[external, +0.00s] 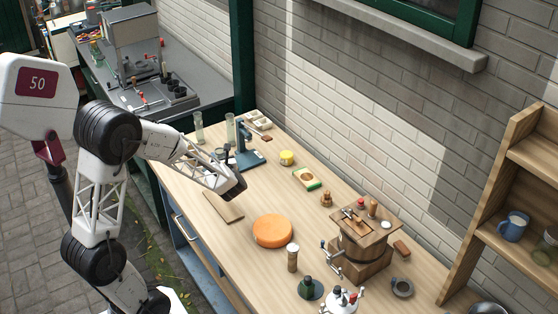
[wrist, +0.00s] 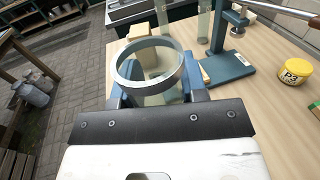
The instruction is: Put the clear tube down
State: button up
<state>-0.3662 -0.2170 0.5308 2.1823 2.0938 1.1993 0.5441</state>
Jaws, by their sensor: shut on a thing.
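The clear tube (wrist: 148,68) is upright-looking in the wrist view, with a grey rim around its open top. My gripper (wrist: 155,92) is shut on it, one blue finger on each side. In the external view my gripper (external: 236,188) hangs over the left part of the wooden bench, above and behind a flat wooden board (external: 223,207). The held tube is mostly hidden by my arm there. I cannot tell whether its base touches the bench.
Two other clear tubes (external: 198,128) stand at the bench's far end. A blue stand (external: 250,158) is close behind my gripper. A yellow tin (external: 287,158), an orange round (external: 272,230) and a wooden churn (external: 360,245) lie further right. Bare bench (external: 240,235) lies between board and orange round.

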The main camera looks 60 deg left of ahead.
jog(key=s+a+r+n+g, duration=0.1)
jog(key=s+a+r, duration=0.3)
jog(key=a, duration=0.5)
jog(key=s+a+r+n+g, duration=0.2)
jog(key=s+a, duration=0.4)
jog(key=a, duration=0.4)
jog(key=shift+a+r+g+y, duration=0.35)
jog(key=shift+r+g, duration=0.45)
jog(key=shift+r, duration=0.35)
jog(key=w+a+f, duration=0.1)
jog(key=w+a, duration=0.9)
jog(key=a, duration=0.2)
jog(key=shift+a+f, duration=0.25)
jog(key=shift+f, duration=0.1)
jog(key=shift+f, duration=1.8)
jog(key=o, duration=0.9)
jog(key=shift+o, duration=0.2)
jog(key=shift+d, duration=0.1)
